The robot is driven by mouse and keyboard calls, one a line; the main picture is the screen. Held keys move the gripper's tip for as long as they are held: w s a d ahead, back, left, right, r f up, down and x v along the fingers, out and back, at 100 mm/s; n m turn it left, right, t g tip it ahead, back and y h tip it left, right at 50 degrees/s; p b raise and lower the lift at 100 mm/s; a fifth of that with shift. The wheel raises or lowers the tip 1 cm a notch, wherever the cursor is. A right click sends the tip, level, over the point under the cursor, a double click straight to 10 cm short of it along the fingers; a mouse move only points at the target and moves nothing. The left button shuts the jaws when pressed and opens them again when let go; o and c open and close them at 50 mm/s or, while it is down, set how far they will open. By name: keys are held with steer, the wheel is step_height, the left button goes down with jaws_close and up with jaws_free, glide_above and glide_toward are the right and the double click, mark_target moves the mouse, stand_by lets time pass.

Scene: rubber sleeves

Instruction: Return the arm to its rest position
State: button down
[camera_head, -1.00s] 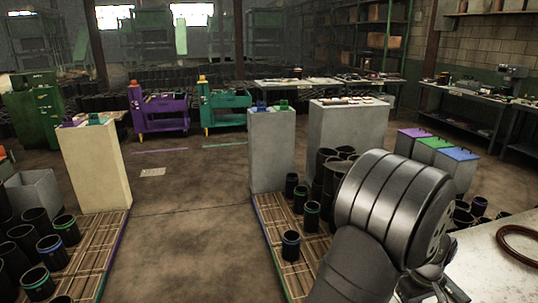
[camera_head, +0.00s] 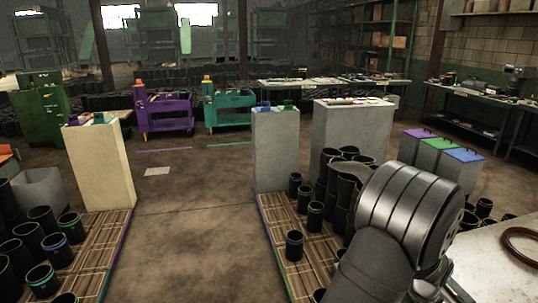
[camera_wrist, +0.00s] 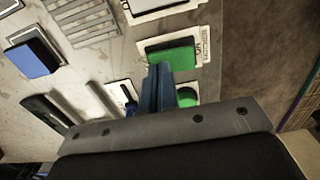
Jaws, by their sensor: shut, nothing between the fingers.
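My arm fills the lower right of the head view, with its large dark rounded joint (camera_head: 410,210) in front of the sleeves and beside the pale worktable (camera_head: 495,265). My gripper is hidden behind the arm there. In the wrist view my gripper (camera_wrist: 165,75) is shut and empty, its narrow bluish fingers together. They point over a pale surface, with a green block (camera_wrist: 172,57) in a white frame just beyond the tips. I cannot tell the gap between the tips and that surface.
Black sleeves (camera_head: 294,246) stand on the right pallet (camera_head: 273,225), and more on the left pallet (camera_head: 113,228). A brown ring (camera_head: 507,255) lies on the worktable. In the wrist view a blue block (camera_wrist: 34,58) lies at left.

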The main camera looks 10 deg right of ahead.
steer(key=shift+f, duration=0.25)
steer(key=a+r, duration=0.4)
steer(key=r, duration=0.6)
steer(key=w+a+r+h, duration=0.1)
steer(key=a+r, duration=0.4)
steer(key=r, duration=0.6)
steer(key=shift+w+r+m+h, duration=0.25)
steer(key=shift+w+m+h, duration=0.05)
stand_by(0.4)
steer(key=shift+a, duration=0.1)
